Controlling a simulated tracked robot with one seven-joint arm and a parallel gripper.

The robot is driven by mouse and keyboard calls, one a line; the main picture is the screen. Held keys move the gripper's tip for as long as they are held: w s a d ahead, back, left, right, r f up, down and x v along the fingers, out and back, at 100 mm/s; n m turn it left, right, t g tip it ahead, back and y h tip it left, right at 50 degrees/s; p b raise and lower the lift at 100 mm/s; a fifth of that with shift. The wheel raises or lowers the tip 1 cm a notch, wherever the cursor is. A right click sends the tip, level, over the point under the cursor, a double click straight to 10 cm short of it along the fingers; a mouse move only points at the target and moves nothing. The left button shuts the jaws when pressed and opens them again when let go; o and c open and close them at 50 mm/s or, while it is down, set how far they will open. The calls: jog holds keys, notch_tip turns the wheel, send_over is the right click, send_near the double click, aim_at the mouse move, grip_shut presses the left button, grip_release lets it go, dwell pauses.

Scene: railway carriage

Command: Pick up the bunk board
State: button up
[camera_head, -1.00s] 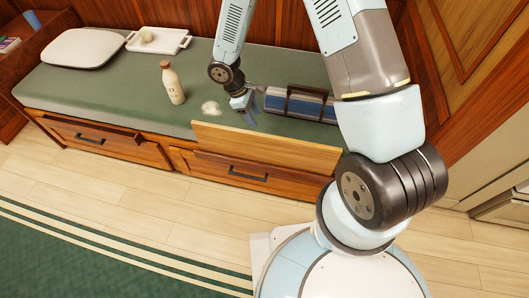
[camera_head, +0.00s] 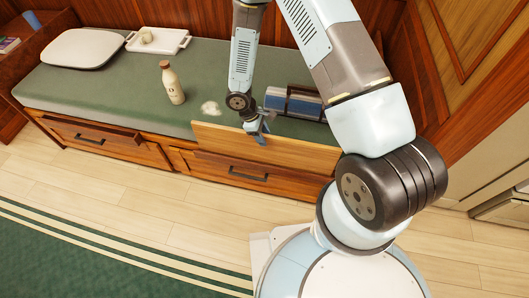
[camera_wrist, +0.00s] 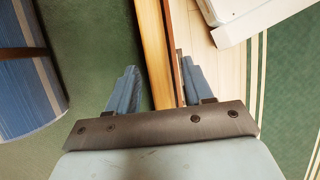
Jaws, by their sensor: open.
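The bunk board (camera_head: 305,154) is a long, pale wooden plank standing on edge along the front of the green bunk. My gripper (camera_head: 262,131) is at the board's top edge, near its middle, pointing down. In the wrist view the board (camera_wrist: 153,45) runs as a narrow strip between the two blue fingers of my open gripper (camera_wrist: 158,85). One finger is on the bunk side and the other on the floor side. A gap shows on the bunk side; contact on the floor side is hard to tell.
A blue striped roll (camera_head: 306,107) lies on the green bunk cushion (camera_head: 110,85), close behind my gripper. A bottle (camera_head: 172,84), a white tray (camera_head: 177,48) with a small item and a pillow (camera_head: 83,48) are further left. A drawer (camera_head: 235,172) is below the board. The floor in front is clear.

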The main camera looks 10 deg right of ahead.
jog(key=x, duration=0.2)
jog(key=shift+d+f, duration=0.1)
jog(key=shift+f, duration=0.25)
grip_shut()
dwell(1.2)
